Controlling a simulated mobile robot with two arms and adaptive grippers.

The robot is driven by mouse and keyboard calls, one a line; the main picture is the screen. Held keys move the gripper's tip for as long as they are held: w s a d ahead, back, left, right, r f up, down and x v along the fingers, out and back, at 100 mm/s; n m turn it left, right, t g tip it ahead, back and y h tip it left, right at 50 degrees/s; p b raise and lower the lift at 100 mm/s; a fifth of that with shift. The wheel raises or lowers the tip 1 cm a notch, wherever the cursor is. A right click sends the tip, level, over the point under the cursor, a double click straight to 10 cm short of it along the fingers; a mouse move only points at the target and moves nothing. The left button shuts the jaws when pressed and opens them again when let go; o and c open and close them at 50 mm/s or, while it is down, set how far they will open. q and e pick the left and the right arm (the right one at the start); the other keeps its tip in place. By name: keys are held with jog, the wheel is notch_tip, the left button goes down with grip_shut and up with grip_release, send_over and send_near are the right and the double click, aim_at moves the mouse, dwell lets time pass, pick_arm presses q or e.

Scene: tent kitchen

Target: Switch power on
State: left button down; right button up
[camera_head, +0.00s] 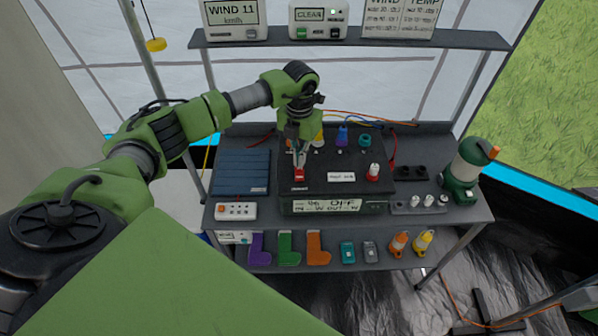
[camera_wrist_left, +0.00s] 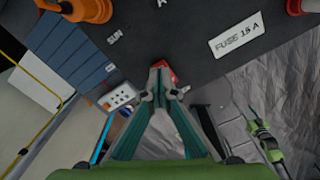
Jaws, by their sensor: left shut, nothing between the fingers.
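Orange, blue and teal plugs and a red knob (camera_head: 374,172) stand on the box. A blue folded panel (camera_head: 241,172) and white power strip (camera_head: 236,211) lie left. A lantern (camera_head: 463,172) stands right. A shelf (camera_head: 350,41) with displays hangs above.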

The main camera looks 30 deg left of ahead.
aim_at(299, 169)
pick_arm(q)
jog(key=shift+s+f+b, duration=0.1)
jog(key=shift+f+b, duration=0.9)
jog(key=shift+f, duration=0.3)
dwell(0.6)
jog(key=shift+r, duration=0.2)
jog(key=shift+r+p, duration=0.85)
jog(key=shift+r, duration=0.05)
jog(key=shift+r+p, duration=1.55)
jog(key=shift+r, duration=0.95)
jog(key=shift+d+f, duration=0.1)
